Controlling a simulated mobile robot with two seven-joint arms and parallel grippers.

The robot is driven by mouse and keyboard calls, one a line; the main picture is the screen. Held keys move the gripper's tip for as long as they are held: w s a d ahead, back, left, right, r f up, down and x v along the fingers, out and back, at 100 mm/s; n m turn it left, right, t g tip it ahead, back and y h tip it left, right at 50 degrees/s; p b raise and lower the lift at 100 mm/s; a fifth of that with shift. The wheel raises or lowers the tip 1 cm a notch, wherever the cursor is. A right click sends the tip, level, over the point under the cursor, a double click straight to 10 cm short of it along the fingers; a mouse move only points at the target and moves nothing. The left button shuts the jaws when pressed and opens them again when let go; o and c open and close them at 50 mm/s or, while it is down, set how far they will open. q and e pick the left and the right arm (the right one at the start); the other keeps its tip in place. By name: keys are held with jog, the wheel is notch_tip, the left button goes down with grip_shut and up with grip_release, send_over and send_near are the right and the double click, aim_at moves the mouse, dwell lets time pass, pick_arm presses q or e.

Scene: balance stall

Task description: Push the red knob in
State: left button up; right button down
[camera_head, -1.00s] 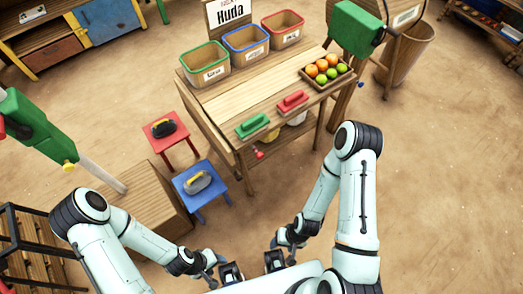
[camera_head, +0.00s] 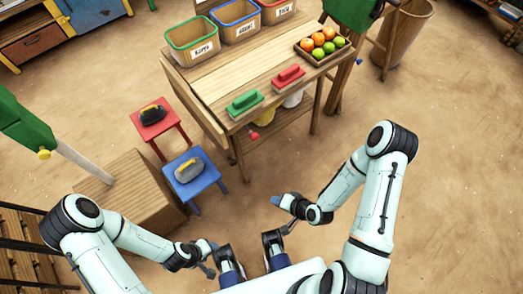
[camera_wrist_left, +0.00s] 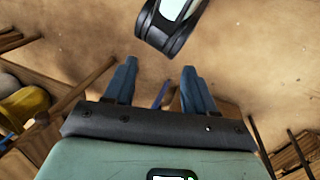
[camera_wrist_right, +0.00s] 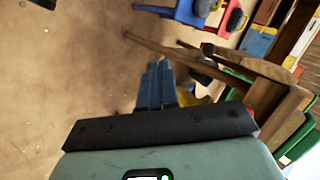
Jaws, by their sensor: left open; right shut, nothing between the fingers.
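My right gripper (camera_head: 277,200) is shut and empty, over bare floor in front of the table and apart from the knob. Its blue fingers (camera_wrist_right: 158,66) lie together in the right wrist view. A sliver of red shows there behind the gripper body; I cannot tell if it is the knob. My left gripper (camera_wrist_left: 159,66) is open and empty, with spread blue fingers, low and left of the right one.
On the table are a green block (camera_head: 244,103), a red block (camera_head: 288,77), a fruit tray (camera_head: 313,56) and bins along the back. A red stool (camera_head: 166,136) and blue stool (camera_head: 208,182) stand left.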

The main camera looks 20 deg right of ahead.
aim_at(257, 138)
jog(key=w+d+r+m+t+y+b, duration=0.3)
jog(key=w+d+r+m+t+b, duration=0.25)
jog(key=w+d+t+b, duration=0.3)
jog(key=shift+t, duration=0.85)
jog(key=b+x, duration=0.1)
jog(key=x, duration=0.3)
jog(key=a+b+x, duration=0.1)
jog(key=x, duration=0.3)
jog(key=s+a+x, duration=0.1)
jog(key=x, duration=0.3)
jog(key=shift+w+a+r+b, duration=0.15)
jog(key=shift+w+r+b, duration=0.15)
jog(key=shift+r+b, duration=0.1)
pick_arm(q)
jog(key=w+a+f, duration=0.2)
jog(key=f, duration=0.5)
jog(key=w+a+f+t+y, duration=0.1)
jog(key=w+a+f, duration=0.1)
jog(key=f, duration=0.6)
jog(key=shift+w+n, duration=0.35)
jog(key=shift+n, duration=0.05)
pick_arm(e)
jog(key=shift+w+a+r, duration=0.1)
jog(key=shift+w+a, duration=0.15)
jog(key=shift+w, duration=0.4)
pick_arm(q)
jog(key=shift+f, duration=0.1)
